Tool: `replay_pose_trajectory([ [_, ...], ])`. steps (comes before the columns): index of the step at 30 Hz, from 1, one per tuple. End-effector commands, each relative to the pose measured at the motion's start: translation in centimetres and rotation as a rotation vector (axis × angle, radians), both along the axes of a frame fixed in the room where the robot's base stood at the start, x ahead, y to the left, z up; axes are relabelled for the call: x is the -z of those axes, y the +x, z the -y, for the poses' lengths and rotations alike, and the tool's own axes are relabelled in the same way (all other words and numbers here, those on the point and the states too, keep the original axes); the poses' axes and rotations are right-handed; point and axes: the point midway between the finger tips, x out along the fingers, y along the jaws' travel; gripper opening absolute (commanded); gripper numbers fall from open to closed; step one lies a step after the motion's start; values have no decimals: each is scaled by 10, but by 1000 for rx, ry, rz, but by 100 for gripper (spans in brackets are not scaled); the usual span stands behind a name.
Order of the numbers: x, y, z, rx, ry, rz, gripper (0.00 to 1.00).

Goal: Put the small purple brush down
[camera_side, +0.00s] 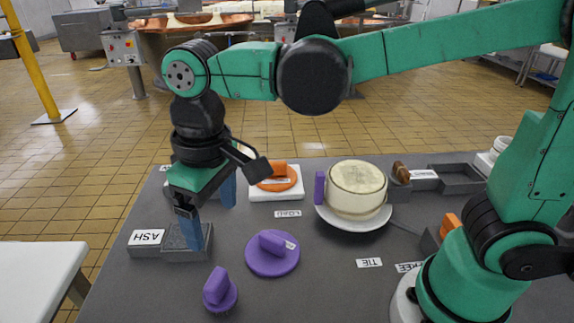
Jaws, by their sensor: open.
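The small purple brush (220,292) stands on the dark table at the front, with its round base down and its block-shaped handle up. My gripper (209,212) points down with its two blue fingers apart and nothing seen between them. It is behind the brush and a little to its left, apart from it. One finger is over or in front of a grey holder (170,250) beside a label that reads "ASH"; I cannot tell whether they touch.
A purple disc with a block handle (272,258) lies right of the brush. Behind it are an orange ring-shaped piece (278,184) on a white tray (262,195) and a pale round block (357,190) on a white plate (345,221). Grey compartments (455,180) stand at right. The front middle is clear.

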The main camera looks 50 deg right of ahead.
Motion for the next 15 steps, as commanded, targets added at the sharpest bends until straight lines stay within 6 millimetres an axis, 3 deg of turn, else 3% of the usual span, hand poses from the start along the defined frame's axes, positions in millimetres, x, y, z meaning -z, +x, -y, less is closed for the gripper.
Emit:
replay_pose_trajectory([
  [9, 3, -5, 115, 251, 98, 367, 83],
  [15, 12, -14, 152, 336, 91, 525, 83],
])
